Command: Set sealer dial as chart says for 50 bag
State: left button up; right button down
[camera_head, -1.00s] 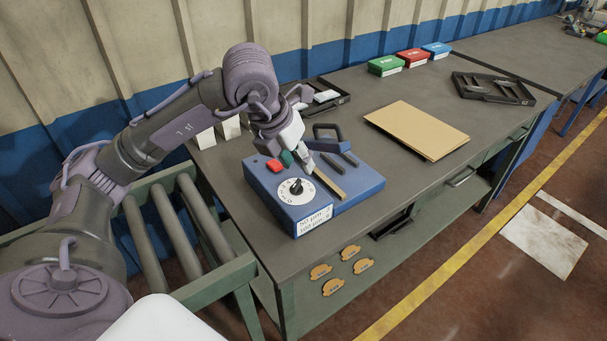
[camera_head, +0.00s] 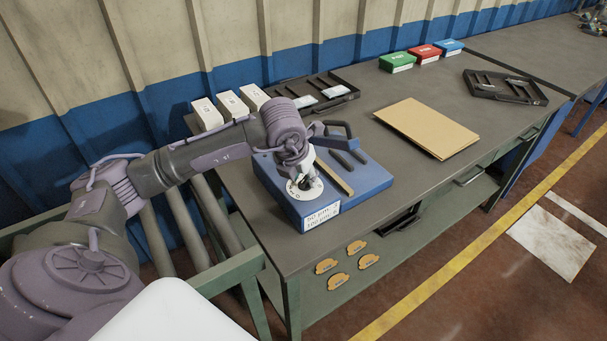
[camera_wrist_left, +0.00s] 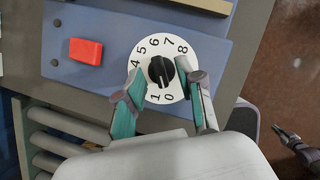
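The blue sealer (camera_head: 365,180) sits on the workbench with a white label (camera_head: 321,216) on its front; the label shows 50 µm and 100 µm lines, their values too small to read. The white dial (camera_wrist_left: 148,49) has numbers around a black knob (camera_wrist_left: 160,71). The knob stands roughly upright in the wrist view, between the 5–6 side and the 0–1 side. My left gripper (camera_wrist_left: 161,72) is open above the dial, one finger each side of the knob, apparently not touching it. In the head view my left gripper (camera_head: 301,182) partly covers the dial. A small gripper (camera_wrist_left: 285,134), seemingly my right, shows in the wrist view.
A red button (camera_wrist_left: 86,51) is beside the dial. Behind the sealer are white boxes (camera_head: 229,105) and a black tray (camera_head: 345,97). A brown folder (camera_head: 428,127) lies to the right. Green, red and blue boxes (camera_head: 425,54) stand farther back.

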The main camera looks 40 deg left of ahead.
pick_arm(q)
jog(key=shift+w+f, duration=0.1)
jog(key=shift+f, duration=0.1)
grip_shut()
dwell(0.3)
